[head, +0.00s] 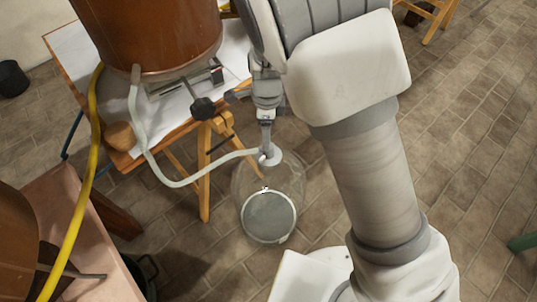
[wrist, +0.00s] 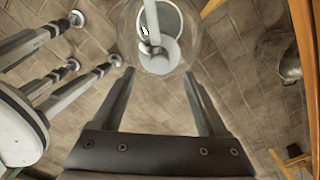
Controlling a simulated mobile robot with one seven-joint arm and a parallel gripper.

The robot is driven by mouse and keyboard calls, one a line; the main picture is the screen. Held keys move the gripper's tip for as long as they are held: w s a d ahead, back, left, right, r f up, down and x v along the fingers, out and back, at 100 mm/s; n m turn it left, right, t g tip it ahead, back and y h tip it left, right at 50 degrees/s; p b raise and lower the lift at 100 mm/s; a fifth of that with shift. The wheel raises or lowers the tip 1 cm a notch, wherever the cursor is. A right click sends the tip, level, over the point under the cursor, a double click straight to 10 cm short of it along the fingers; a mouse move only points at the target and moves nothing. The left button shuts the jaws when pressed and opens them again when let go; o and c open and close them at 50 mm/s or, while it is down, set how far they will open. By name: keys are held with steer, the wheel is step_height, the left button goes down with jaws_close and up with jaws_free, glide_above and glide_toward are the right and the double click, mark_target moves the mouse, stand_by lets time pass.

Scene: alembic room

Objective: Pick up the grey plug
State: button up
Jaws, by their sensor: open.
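The pale grey plug (head: 271,158) sits in the mouth of a clear round glass vessel (head: 268,212) low by the floor. A pale hose (head: 170,183) runs into the plug from the left. My gripper (head: 266,143) points down just above the plug in the head view, where its fingers overlap edge-on. In the wrist view my gripper (wrist: 158,74) is open and empty between its fingers. The plug (wrist: 160,57) lies just past the fingertips, roughly centred between them, with the hose (wrist: 151,20) on it. I cannot tell whether the fingers touch it.
A wooden trestle table (head: 68,62) holds a large copper vessel (head: 150,35) beside my gripper on the left. A dark knob (head: 203,108) juts from there. A yellow hose (head: 92,150) hangs further left. A metal vessel (wrist: 282,55) stands right in the wrist view. Open floor lies right.

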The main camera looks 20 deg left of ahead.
mark_target(269, 155)
step_height(269, 155, down, 8)
steer(key=b, duration=0.3)
steer(key=shift+d, duration=0.15)
steer(key=shift+r, duration=0.15)
jaws_close()
